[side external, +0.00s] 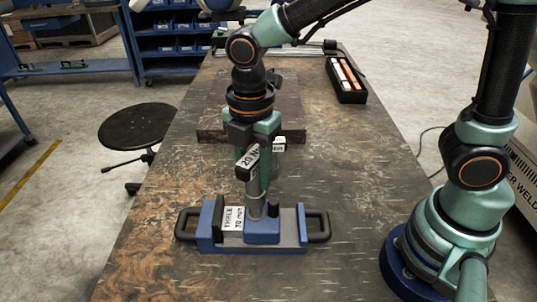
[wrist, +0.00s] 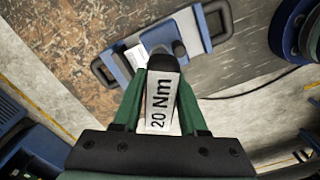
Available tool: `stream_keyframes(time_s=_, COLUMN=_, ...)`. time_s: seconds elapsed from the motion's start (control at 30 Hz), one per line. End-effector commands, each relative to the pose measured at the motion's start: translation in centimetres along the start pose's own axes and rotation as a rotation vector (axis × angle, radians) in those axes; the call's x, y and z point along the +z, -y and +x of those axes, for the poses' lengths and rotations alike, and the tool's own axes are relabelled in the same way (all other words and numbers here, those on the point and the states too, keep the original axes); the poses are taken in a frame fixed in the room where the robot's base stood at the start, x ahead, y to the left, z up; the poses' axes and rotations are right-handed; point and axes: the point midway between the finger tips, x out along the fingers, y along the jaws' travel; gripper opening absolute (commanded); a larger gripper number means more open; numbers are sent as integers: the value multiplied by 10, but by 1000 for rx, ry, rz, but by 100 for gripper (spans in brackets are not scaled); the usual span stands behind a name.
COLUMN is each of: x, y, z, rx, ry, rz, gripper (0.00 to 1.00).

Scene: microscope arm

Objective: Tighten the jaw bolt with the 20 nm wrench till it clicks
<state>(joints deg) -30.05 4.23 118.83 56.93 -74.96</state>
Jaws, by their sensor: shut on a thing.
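The wrench labelled 20 Nm (side external: 247,162) is held upright in my gripper (side external: 256,138), which is shut on it. Its grey shaft points down to the jaw area of the blue and grey vise (side external: 285,236). In the wrist view the wrench's white label (wrist: 160,103) sits between the green fingers of my gripper (wrist: 161,84), with the vise (wrist: 110,67) beyond. The shaft's lower end meets or hangs just over the vise's blue block. The jaw bolt is hidden there, and I cannot tell whether the wrench is seated on it.
The vise has a dark handle at each end and a white label (side external: 233,219) on top. A black tray (side external: 346,80) lies at the back right. The left of the table is clear.

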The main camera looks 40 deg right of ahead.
Motion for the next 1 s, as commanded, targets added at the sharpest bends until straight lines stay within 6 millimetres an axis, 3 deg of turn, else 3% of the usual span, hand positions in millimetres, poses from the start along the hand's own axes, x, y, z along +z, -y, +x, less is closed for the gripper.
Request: stream_keyframes(time_s=1.0, x=0, y=0, z=12, rx=0, ry=0, rz=0, gripper=0)
